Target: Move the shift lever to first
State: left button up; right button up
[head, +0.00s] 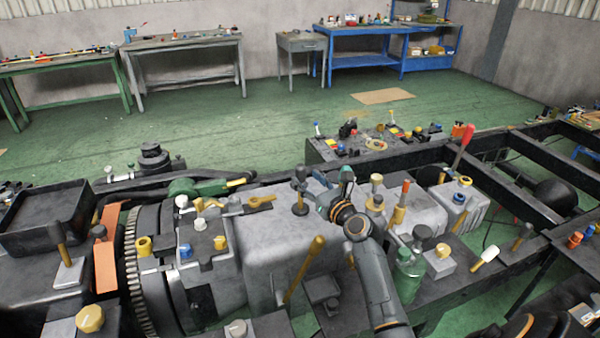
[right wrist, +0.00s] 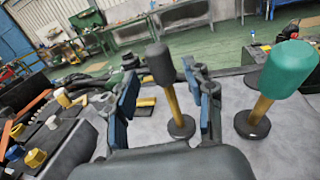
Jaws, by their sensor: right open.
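A lever with a black knob and yellow shaft (head: 300,191) stands upright on a round dark base on the grey housing (head: 262,235). In the right wrist view, a black-knobbed lever (right wrist: 160,64) shows between my fingers, with a gap on both sides. A second lever with a teal knob (right wrist: 288,68) stands outside the fingers, to their right. No mark tells which one is the shift lever. My right gripper (head: 333,192) is open and empty, low over the housing, just right of the black-knobbed lever; its blue-padded fingers show in the wrist view (right wrist: 168,86). My left gripper is not seen.
A toothed flywheel (head: 131,255) and an orange plate (head: 105,262) lie left. A long yellow lever (head: 305,268) rises in front. A green bottle-like part (head: 408,275) and a red-handled lever (head: 463,145) stand right. Green floor is free behind, before the workbenches (head: 180,42).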

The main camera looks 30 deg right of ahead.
aim_at(303, 175)
jog(key=w, duration=0.4)
jog(key=shift+d, duration=0.15)
jog(key=shift+w, duration=0.25)
jog(key=shift+s+r, duration=0.1)
jog(key=c, duration=0.4)
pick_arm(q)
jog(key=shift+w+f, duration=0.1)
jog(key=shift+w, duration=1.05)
pick_arm(e)
grip_shut()
